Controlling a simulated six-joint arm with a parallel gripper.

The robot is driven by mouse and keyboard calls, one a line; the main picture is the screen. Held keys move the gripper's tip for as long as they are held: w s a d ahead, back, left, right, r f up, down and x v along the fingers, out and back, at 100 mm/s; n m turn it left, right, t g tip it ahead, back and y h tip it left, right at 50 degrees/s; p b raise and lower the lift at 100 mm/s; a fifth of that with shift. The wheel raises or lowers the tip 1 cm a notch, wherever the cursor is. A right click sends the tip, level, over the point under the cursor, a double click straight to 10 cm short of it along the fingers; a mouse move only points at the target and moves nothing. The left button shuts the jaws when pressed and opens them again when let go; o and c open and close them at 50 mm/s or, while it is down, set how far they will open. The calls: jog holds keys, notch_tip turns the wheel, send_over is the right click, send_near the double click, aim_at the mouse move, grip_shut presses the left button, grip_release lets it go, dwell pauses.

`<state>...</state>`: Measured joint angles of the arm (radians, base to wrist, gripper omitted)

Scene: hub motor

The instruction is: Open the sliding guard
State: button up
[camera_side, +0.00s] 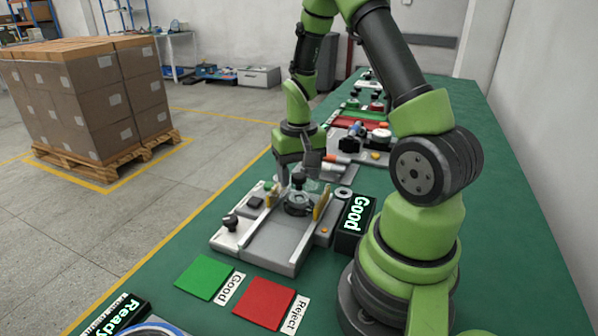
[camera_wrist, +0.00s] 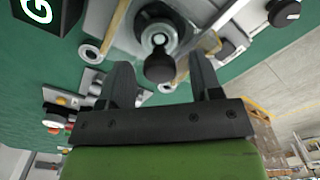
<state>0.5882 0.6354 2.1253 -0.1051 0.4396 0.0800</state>
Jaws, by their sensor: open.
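The grey fixture (camera_side: 270,246) stands on the green bench, with a round dark hub motor (camera_side: 298,205) on it. The sliding guard (camera_side: 313,186) looks clear and is hard to make out around the motor, so I cannot tell its exact position. A black round knob (camera_wrist: 160,68) shows in the wrist view, between my fingers and in front of the motor (camera_wrist: 158,38). My gripper (camera_wrist: 160,62) is open, one finger on each side of the knob, with visible gaps. In the side view my gripper (camera_side: 298,172) is low over the back of the fixture.
Yellow uprights (camera_side: 320,206) flank the motor. A black knob (camera_side: 230,222) sits at the fixture's left front. A lit "Good" box (camera_side: 354,224) stands close on the right. Green (camera_side: 204,277) and red (camera_side: 264,303) pads lie in front. More devices stand behind.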

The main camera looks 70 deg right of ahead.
grip_shut()
jog(key=a, duration=0.8)
jog(key=shift+a, duration=0.3)
grip_release()
jog(key=shift+r, duration=0.15)
notch_tip(320, 180, up, 10)
